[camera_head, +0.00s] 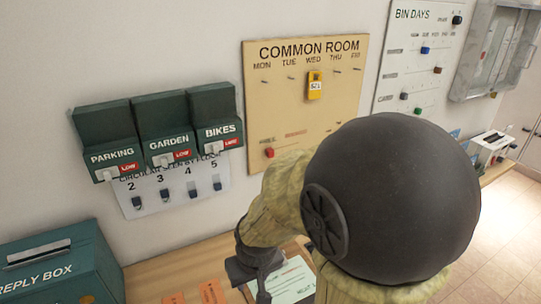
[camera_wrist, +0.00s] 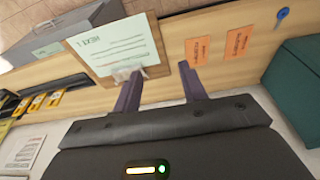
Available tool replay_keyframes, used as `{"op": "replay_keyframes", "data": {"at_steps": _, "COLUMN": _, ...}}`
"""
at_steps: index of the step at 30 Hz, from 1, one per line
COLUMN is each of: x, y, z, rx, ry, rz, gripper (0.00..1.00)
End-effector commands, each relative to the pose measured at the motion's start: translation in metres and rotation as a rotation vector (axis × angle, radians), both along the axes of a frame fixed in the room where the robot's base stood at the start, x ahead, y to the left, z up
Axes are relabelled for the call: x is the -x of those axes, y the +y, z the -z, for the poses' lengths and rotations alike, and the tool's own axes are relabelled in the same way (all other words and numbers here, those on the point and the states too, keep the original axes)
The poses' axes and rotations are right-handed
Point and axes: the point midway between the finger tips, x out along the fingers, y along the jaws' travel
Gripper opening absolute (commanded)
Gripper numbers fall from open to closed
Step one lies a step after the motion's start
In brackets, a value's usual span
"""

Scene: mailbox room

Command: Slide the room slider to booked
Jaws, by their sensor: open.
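The tan COMMON ROOM board (camera_head: 340,115) hangs on the wall, with weekday names and pegs along its top and a yellow tag (camera_head: 315,86) under WED. A small red slider knob (camera_head: 269,152) sits at the board's lower left, beside small lettering too blurred to read. Part of the board's lower right is hidden behind my arm. My gripper (camera_head: 258,268) is below the board, low over the shelf and apart from the knob. In the wrist view my gripper (camera_wrist: 160,88) has its two fingers spread with nothing held between them; the knob does not show there.
A clipboard with paper (camera_wrist: 115,45) and orange cards (camera_wrist: 197,50) lie on the wooden shelf (camera_head: 150,275) near my gripper. Dark green boxes (camera_head: 160,105) hang left of the board. A green reply box (camera_head: 100,258) stands lower left. The BIN DAYS board (camera_head: 385,90) hangs right.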

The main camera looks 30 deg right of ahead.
Motion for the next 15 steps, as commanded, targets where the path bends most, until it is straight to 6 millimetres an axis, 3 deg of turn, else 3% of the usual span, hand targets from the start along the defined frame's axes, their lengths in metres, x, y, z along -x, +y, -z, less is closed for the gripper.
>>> {"op": "replay_keyframes", "data": {"at_steps": 5, "x": -0.018, "y": -0.021, "z": 0.002, "rx": 0.023, "ry": -0.085, "rz": 0.035, "gripper": 0.42}}
{"op": "replay_keyframes", "data": {"at_steps": 10, "x": -0.058, "y": -0.065, "z": -0.004, "rx": 0.074, "ry": -0.308, "rz": 0.078, "gripper": 0.42}}
{"op": "replay_keyframes", "data": {"at_steps": 15, "x": -0.095, "y": -0.112, "z": -0.025, "rx": 0.11, "ry": -0.585, "rz": 0.098, "gripper": 0.42}}
